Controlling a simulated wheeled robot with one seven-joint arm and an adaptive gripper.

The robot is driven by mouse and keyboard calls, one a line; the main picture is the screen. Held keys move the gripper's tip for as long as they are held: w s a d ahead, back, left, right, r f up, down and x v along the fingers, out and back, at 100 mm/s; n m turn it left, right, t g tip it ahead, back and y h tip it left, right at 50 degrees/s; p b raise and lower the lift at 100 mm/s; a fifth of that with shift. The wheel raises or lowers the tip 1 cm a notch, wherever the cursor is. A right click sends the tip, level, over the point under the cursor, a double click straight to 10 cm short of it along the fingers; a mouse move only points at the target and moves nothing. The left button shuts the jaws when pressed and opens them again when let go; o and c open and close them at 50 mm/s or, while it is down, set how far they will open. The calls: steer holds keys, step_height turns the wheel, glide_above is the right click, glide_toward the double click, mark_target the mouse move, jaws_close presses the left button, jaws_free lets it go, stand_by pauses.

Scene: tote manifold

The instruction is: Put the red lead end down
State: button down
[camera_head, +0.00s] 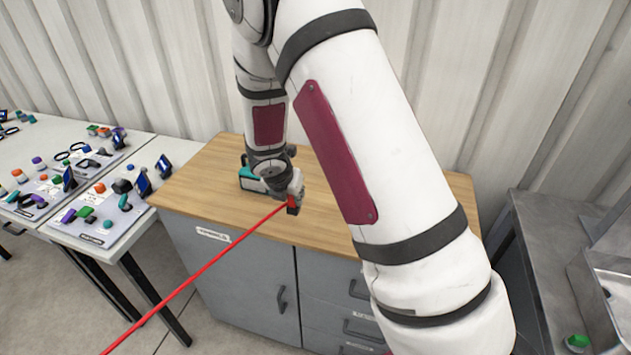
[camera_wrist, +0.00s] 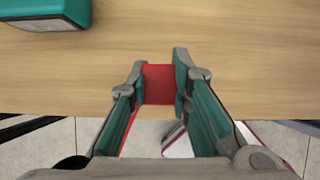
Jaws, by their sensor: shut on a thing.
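The red lead end (camera_wrist: 158,84) is a red block between the two fingers of my gripper (camera_wrist: 156,92) in the wrist view. My gripper is shut on it, over the front edge of the wooden worktop (camera_wrist: 255,50). In the head view my gripper (camera_head: 291,196) points down at the worktop (camera_head: 205,175), with the red end partly hidden by the fingers. The red lead (camera_head: 205,268) runs taut from it down to the lower left, past the cabinet front. I cannot tell whether the end touches the wood.
A teal box (camera_head: 250,180) stands on the worktop just left of my gripper; it also shows in the wrist view (camera_wrist: 45,14). Tables with several small coloured parts (camera_head: 95,215) stand at the left. A grey metal bench (camera_head: 540,235) is at the right. Bare wood lies around my gripper.

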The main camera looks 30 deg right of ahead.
steer(key=w+d, duration=0.2)
steer(key=d, duration=0.1)
steer(key=w+d+f, duration=0.1)
steer(key=w+d, duration=0.4)
steer(key=d, duration=0.2)
steer(key=shift+w+f+p, duration=0.3)
steer(key=shift+w+f, duration=0.05)
steer(key=shift+w, duration=0.05)
steer(key=shift+a+f+p, duration=0.1)
steer(key=shift+f+p, duration=0.35)
steer(key=shift+f, duration=1.05)
steer(key=shift+f, duration=0.1)
steer(key=c, duration=1.5)
jaws_free()
steer(key=shift+o, duration=0.2)
